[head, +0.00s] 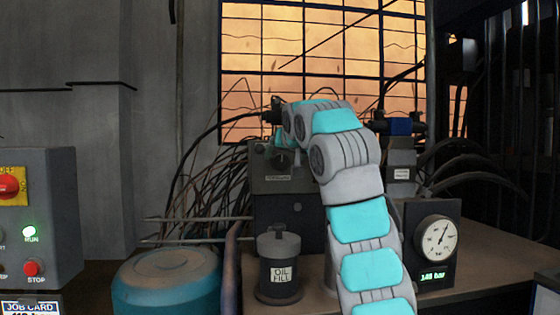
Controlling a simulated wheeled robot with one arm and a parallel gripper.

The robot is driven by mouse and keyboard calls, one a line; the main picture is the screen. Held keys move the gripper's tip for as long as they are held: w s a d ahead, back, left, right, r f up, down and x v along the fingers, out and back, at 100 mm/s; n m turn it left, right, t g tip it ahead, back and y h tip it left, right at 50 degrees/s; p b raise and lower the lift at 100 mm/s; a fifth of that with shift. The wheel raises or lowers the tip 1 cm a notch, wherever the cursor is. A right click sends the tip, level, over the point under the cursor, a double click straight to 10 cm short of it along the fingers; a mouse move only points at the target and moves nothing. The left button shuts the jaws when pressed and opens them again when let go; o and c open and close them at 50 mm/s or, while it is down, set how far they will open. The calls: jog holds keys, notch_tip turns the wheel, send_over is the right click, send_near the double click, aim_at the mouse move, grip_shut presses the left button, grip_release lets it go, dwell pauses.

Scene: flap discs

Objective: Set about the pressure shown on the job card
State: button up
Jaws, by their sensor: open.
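The pressure gauge (436,239) is a round white dial on a dark box at the right, its needle pointing up and right. The green display (433,276) under it appears to read 148 bar. The job card (30,307) is at the bottom left corner; its lower line is cut off, so I cannot read the value surely. My gripper (287,158) is small and partly hidden by my wrist, at the top of the dark valve block (285,205). It is open. I cannot tell whether it touches a knob there.
A grey control box (45,220) with red buttons and a lit green RUN lamp stands at the left. An oil fill canister (279,262) and a teal drum (168,285) stand in front. Cables hang behind the block. A blue-ended valve (401,127) is right of my arm.

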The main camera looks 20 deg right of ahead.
aim_at(283, 158)
jog(key=x, duration=0.4)
jog(key=shift+w+d+p, duration=0.1)
jog(key=shift+w+p, duration=0.05)
jog(key=shift+p, duration=0.2)
jog(key=shift+c, duration=0.2)
jog(key=c, duration=1.3)
